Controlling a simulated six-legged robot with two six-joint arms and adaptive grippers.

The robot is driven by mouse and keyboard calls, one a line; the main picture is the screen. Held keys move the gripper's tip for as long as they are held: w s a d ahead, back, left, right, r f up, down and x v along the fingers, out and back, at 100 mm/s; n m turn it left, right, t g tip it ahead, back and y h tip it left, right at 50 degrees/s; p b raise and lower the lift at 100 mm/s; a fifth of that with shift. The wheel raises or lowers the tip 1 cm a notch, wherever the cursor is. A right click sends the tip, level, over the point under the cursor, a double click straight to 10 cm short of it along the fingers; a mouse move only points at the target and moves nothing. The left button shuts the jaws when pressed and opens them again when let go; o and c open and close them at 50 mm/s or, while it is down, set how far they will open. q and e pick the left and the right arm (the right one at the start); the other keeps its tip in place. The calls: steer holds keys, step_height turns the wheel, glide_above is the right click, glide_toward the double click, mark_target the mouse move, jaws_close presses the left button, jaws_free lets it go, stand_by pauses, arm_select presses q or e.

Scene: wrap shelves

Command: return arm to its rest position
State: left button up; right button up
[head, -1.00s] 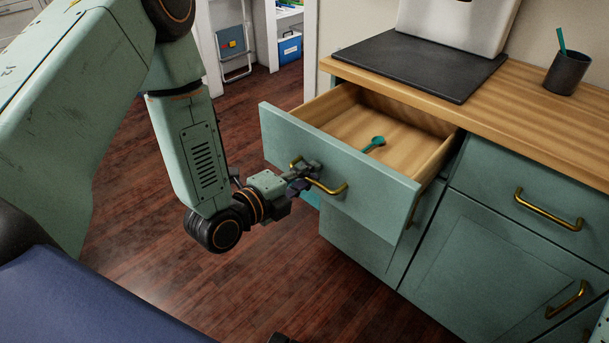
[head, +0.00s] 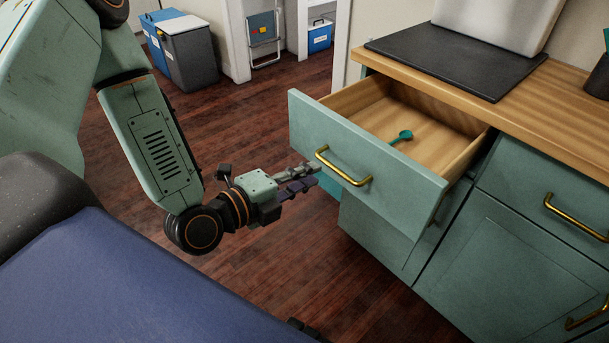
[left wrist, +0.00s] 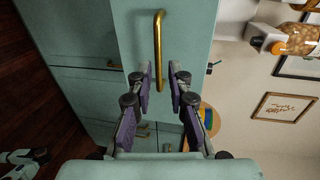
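My left gripper (head: 312,175) is in front of the pulled-out teal drawer (head: 360,160), at the left end of its brass handle (head: 343,167). In the left wrist view the two purple-padded fingers (left wrist: 160,78) are apart with nothing held between them. The handle (left wrist: 159,50) shows beyond and between the fingers there, apparently clear of them. My left arm (head: 155,145) reaches in from the left, bent at the elbow. My right gripper is not in view.
The open drawer holds a teal spoon-like utensil (head: 402,136). The wooden counter (head: 540,95) carries a black mat (head: 455,62) and a dark cup (head: 599,78). Grey and blue bins (head: 187,55) stand far back. The wooden floor (head: 250,120) left of the drawer is clear.

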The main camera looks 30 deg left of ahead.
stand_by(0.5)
arm_select(q)
steer(key=s+f+n+g+y, duration=0.2)
steer(key=s+f+n+g, duration=0.5)
steer(key=f+n, duration=0.7)
steer(key=s+f+n+g+y+p, duration=0.1)
steer(key=s+n+g, duration=0.3)
steer(key=s, duration=0.5)
steer(key=s+f+n+g+y+p, duration=0.1)
steer(key=s+f+n+g+y, duration=0.1)
steer(key=s, duration=0.7)
steer(key=shift+a+f+n+g, duration=0.2)
steer(key=shift+f+n+g, duration=0.65)
steer(key=shift+n, duration=0.35)
